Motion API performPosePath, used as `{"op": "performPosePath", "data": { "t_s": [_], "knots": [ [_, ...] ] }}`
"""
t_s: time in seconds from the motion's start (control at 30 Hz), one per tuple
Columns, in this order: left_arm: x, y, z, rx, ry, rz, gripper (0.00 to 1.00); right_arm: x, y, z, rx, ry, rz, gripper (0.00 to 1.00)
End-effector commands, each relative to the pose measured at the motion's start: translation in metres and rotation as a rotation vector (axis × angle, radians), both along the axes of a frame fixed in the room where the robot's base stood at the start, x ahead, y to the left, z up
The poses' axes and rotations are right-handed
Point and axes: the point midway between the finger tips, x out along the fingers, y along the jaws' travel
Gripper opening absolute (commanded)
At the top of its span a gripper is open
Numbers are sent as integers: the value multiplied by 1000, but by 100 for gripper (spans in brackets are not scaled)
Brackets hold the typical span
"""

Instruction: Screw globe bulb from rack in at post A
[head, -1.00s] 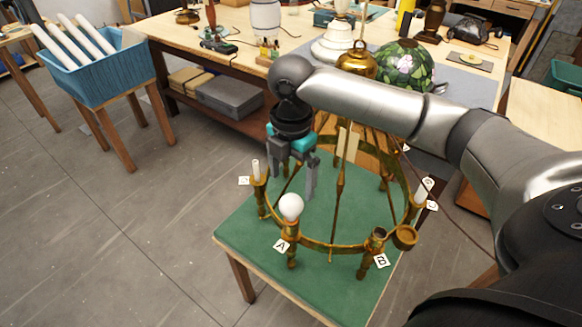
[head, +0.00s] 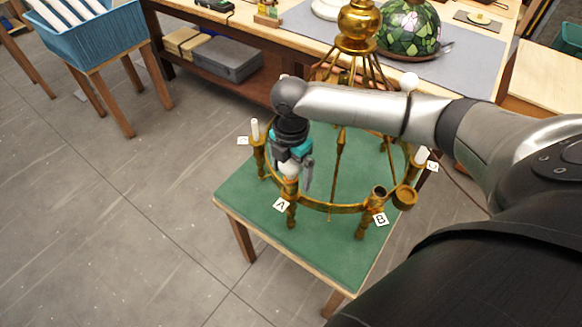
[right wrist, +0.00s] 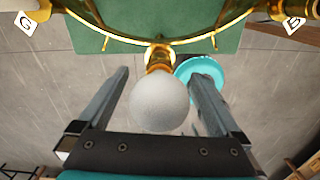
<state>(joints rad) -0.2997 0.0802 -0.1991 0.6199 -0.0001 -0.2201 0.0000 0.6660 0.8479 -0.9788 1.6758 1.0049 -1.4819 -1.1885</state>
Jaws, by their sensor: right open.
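The white globe bulb (head: 289,170) stands upright on the brass post by tag A (head: 281,204) at the front of the ring-shaped chandelier (head: 335,208). My right gripper (head: 292,178) reaches down over the bulb, partly hiding it. In the right wrist view the bulb (right wrist: 158,103) sits between the two fingers of my right gripper (right wrist: 159,82). Both fingers are spread, with visible gaps to the bulb. A brass socket (right wrist: 158,60) shows just beyond the bulb. My left gripper is out of view.
The chandelier stands on a green-topped table (head: 250,205). Post B (head: 379,195), at the right, has an open cup. Candle-like posts stand at the ring's left and right. A teal disc (right wrist: 200,72) shows beyond the right finger. A blue crate (head: 95,40) stands at the upper left.

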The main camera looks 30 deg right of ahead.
Motion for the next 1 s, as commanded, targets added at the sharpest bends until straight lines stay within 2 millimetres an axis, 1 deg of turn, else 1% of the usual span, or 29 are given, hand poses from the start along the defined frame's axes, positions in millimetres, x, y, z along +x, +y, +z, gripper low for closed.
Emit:
{"op": "performPosePath", "data": {
  "t_s": [0.07,0.8,0.87,0.93,1.0],
  "knots": [
    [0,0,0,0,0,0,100,0,0,0,1,0,0,100],
    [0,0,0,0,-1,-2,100,0,0,0,1,1,0,17],
    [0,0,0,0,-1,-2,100,0,0,0,1,1,0,10],
    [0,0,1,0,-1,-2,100,0,0,1,0,2,-5,10],
    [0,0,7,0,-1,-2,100,-1,0,2,1,3,-34,10]
  ]
}}
